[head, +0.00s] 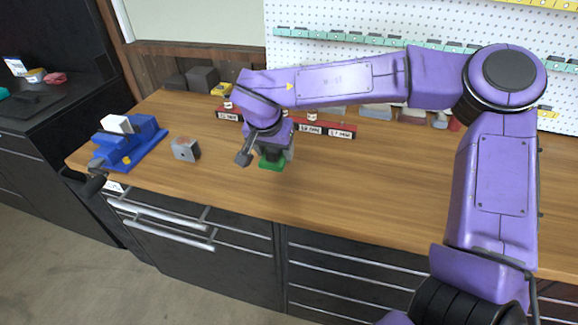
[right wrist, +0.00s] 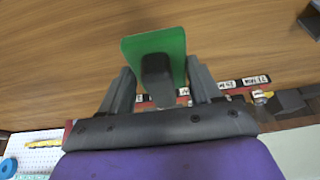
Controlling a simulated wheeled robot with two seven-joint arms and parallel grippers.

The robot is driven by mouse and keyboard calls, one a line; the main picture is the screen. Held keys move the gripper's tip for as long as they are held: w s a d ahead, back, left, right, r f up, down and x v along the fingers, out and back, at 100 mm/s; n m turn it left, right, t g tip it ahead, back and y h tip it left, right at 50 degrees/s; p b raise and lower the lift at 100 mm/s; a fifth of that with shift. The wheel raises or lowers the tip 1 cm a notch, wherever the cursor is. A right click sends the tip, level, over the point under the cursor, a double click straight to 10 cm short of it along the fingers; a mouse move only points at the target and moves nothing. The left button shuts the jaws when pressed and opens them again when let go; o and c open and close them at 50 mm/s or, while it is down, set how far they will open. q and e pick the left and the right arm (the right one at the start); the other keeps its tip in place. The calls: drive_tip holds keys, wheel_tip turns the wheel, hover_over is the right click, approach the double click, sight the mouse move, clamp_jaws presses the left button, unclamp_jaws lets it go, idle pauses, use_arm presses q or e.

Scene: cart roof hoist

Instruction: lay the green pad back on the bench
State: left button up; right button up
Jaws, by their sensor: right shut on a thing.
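The green pad (head: 271,165) is a small flat green piece, seen below my right gripper (head: 272,154) over the middle of the wooden bench (head: 340,190). In the right wrist view the green pad (right wrist: 176,44) is held between the two grey fingers of my right gripper (right wrist: 160,85), with a dark grey block on its near face. My right gripper is shut on the pad. The pad is at or just above the bench top; I cannot tell whether it touches. My left gripper is not in view.
A blue vise (head: 135,145) stands at the bench's left end, with a grey metal block (head: 186,149) beside it. A red labelled rail (head: 340,132) lies behind the gripper. Dark boxes (head: 203,78) stand at the back. Bench right of the pad is clear.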

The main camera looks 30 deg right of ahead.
drive_tip(key=d+f, duration=0.1)
drive_tip(key=s+d+f, duration=0.1)
drive_tip(key=d+f, duration=0.1)
drive_tip(key=shift+f, duration=0.15)
drive_tip(key=w+f, duration=0.2)
drive_tip(key=shift+d+f+p, duration=0.3)
drive_tip(key=shift+d, duration=0.05)
drive_tip(key=f, duration=0.2)
drive_tip(key=shift+s+d+f, duration=0.25)
drive_tip(key=shift+d+f, duration=0.05)
drive_tip(key=shift+s+d+f, duration=0.1)
drive_tip(key=shift+s+f, duration=0.15)
drive_tip(key=shift+s, duration=0.05)
drive_tip(key=shift+w+f, duration=0.15)
drive_tip(key=shift+w, duration=0.1)
drive_tip(key=o, duration=0.9)
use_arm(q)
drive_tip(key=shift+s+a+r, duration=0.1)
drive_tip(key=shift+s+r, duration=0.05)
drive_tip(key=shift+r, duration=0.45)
use_arm(e)
drive_tip(key=shift+o, duration=0.2)
drive_tip(key=shift+s, duration=0.15)
